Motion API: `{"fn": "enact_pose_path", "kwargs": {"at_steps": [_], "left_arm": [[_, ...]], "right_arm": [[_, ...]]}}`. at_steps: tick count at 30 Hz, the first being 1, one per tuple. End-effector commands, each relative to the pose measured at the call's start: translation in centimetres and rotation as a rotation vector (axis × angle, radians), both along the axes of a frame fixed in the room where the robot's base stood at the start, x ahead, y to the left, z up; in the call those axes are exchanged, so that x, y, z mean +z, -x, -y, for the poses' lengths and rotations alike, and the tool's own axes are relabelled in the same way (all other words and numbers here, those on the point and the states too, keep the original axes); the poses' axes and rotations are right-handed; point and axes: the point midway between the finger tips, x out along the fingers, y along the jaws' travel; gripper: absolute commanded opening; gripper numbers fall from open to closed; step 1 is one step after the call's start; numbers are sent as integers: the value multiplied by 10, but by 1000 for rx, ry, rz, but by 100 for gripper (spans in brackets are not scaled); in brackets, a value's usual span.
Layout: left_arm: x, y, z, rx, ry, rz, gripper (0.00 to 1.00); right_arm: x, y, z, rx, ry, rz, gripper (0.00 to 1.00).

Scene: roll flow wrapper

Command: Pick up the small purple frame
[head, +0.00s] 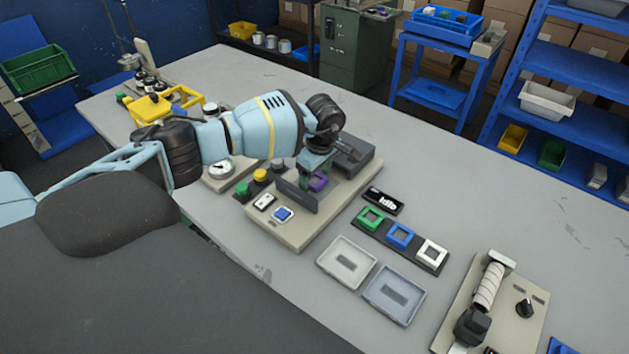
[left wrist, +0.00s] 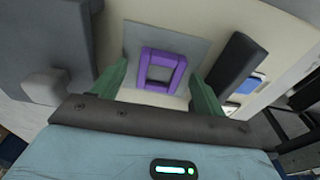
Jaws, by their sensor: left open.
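The small purple frame (head: 318,181) is a square ring on the beige machine base, partly hidden by my left gripper in the head view. In the left wrist view the purple frame (left wrist: 161,71) lies on a grey square patch. My left gripper (left wrist: 160,80) is open, with one green finger on either side of the frame and a gap on both sides. In the head view my left gripper (head: 312,175) is above the machine at the frame. My right gripper is not in view.
A dark upright plate (head: 296,196) and a dark grey block (head: 353,153) flank the purple frame. A rack (head: 399,242) holds green, blue and white frames. Two empty trays (head: 346,263) stand in front. A roller device (head: 488,300) is at the right.

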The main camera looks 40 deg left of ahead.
Motion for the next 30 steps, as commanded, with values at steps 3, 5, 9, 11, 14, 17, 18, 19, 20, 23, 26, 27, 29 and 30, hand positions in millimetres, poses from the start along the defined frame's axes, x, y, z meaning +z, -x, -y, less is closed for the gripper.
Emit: {"fn": "enact_pose_path", "kwargs": {"at_steps": [3,5,9,11,14,17,18,19,20,23,26,27,29,30], "left_arm": [[0,0,0,0,0,1,73],[0,0,0,0,0,1,73],[1,0,0,0,0,1,54],[1,0,0,0,0,1,47],[1,0,0,0,0,0,33],[1,0,0,0,0,1,25],[1,0,0,0,0,1,25],[1,0,0,0,0,1,25],[1,0,0,1,0,1,25],[2,0,0,1,0,1,25],[9,-1,-1,1,-1,2,25],[14,-1,-1,1,-1,3,25],[24,-1,-1,0,-1,5,25],[31,-1,-1,0,-1,5,25]], "right_arm": [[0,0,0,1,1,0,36],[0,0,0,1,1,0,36],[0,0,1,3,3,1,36],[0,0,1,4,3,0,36],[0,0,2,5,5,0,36],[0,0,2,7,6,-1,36],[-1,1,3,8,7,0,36],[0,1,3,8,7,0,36],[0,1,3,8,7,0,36],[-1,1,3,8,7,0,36],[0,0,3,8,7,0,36],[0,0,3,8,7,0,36],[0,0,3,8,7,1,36],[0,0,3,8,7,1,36]]}}
